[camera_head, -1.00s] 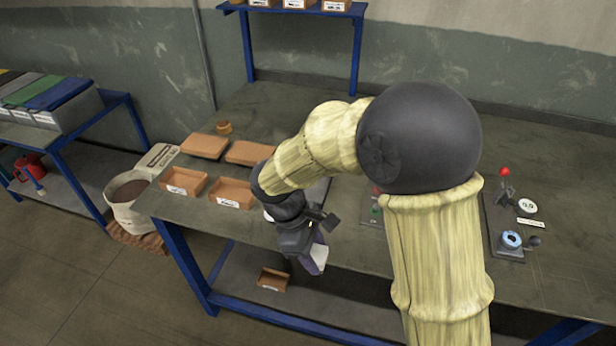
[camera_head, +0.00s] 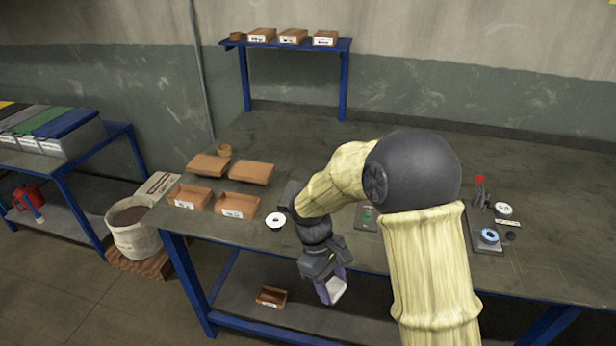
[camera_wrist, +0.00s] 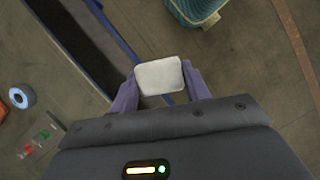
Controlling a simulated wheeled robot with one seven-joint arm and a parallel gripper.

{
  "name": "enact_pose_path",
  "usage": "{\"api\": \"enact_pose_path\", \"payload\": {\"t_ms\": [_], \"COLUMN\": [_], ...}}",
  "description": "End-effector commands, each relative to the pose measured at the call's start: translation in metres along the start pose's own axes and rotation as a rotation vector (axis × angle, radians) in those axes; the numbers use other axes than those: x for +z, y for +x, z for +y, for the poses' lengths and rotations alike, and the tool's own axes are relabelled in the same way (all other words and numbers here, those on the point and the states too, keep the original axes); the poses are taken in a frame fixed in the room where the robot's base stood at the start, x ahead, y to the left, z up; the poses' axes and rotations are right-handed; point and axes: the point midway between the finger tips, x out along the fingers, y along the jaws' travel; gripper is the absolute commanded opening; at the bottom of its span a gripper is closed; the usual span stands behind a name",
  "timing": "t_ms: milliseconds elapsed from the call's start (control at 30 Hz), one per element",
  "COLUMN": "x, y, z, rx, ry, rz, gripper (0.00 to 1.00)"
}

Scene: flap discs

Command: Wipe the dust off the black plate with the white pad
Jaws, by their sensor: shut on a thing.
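My gripper (camera_head: 331,288) is shut on the white pad (camera_head: 335,291), out in front of the bench's front edge and clear of the bench top. In the wrist view the pad (camera_wrist: 159,76) is a pale rounded block between the two purple fingers of my gripper (camera_wrist: 160,82). I cannot make out the black plate for certain in either view; my arm covers part of the bench top in the head view.
The bench (camera_head: 400,130) holds cardboard boxes (camera_head: 240,205) at left, a white disc (camera_head: 276,220), a button panel (camera_head: 366,218) and a fixture with a blue ring (camera_head: 489,237) at right. An open box (camera_head: 271,297) lies on the lower shelf.

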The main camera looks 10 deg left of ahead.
Motion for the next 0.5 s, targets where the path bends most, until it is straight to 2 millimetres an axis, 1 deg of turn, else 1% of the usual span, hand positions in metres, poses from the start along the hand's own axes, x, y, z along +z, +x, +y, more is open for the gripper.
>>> {"api": "enact_pose_path", "payload": {"t_ms": [33, 167, 367, 500], "x": [0.001, 0.004, 0.013, 0.023], "y": [0.005, 0.017, 0.04, 0.063], "z": [0.009, 0.029, 0.064, 0.095], "rx": [-0.02, -0.064, -0.141, -0.208], "ry": [0.043, 0.151, 0.341, 0.514], "rz": [0.0, 0.003, 0.004, 0.004], "gripper": [0.28, 0.28, 0.28, 0.28]}}
